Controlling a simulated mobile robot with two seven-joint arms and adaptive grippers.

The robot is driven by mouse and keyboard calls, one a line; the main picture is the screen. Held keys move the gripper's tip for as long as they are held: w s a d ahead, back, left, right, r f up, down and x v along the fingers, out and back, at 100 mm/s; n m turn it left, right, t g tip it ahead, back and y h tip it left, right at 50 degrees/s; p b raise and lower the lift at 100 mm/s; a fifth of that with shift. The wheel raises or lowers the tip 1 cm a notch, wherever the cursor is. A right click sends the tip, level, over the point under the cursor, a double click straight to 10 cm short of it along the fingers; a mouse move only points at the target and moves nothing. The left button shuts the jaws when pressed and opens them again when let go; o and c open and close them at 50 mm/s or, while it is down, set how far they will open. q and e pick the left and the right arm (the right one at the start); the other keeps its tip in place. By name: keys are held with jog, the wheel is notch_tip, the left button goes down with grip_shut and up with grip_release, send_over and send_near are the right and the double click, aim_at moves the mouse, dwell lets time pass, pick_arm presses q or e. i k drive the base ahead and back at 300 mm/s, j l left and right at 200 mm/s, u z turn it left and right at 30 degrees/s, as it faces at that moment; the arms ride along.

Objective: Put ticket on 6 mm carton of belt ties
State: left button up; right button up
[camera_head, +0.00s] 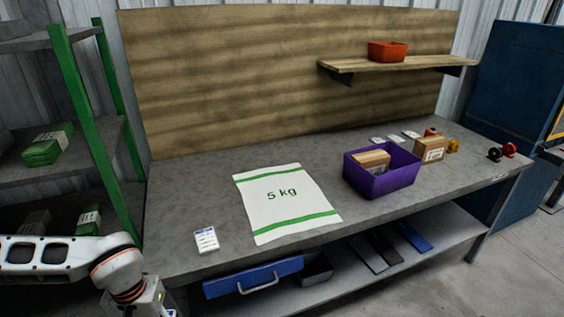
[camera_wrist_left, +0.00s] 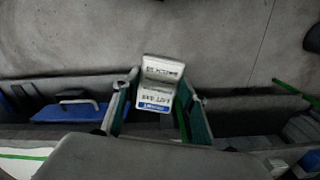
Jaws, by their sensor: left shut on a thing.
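In the left wrist view my left gripper (camera_wrist_left: 160,100) is shut on a small white ticket (camera_wrist_left: 158,88) with a blue band, its print upside down, held between the green finger pads. In the head view my left arm comes in at the lower left and its fingertips are out of the picture. A white card with a blue top (camera_head: 206,240) shows at the bench's front left; I cannot tell if it is the held ticket. A brown carton with a white label (camera_head: 431,149) stands right of the purple bin (camera_head: 382,184). Its print is too small to read.
Another carton (camera_head: 372,160) sits in the purple bin. A white 5 kg sack (camera_head: 287,203) lies flat mid-bench. White cards (camera_head: 393,139) and tape rolls (camera_head: 508,149) lie at the back right. A green-posted rack (camera_head: 78,115) stands left. A shelf holds a red bin (camera_head: 387,51).

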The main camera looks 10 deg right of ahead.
aim_at(365, 157)
jog(key=i+l+u, duration=0.15)
jog(key=l, duration=0.95)
jog(key=i+l+u, duration=0.1)
jog(key=l, duration=1)
jog(key=i+l+u, duration=0.15)
jog(key=l, duration=0.95)
jog(key=k, duration=0.05)
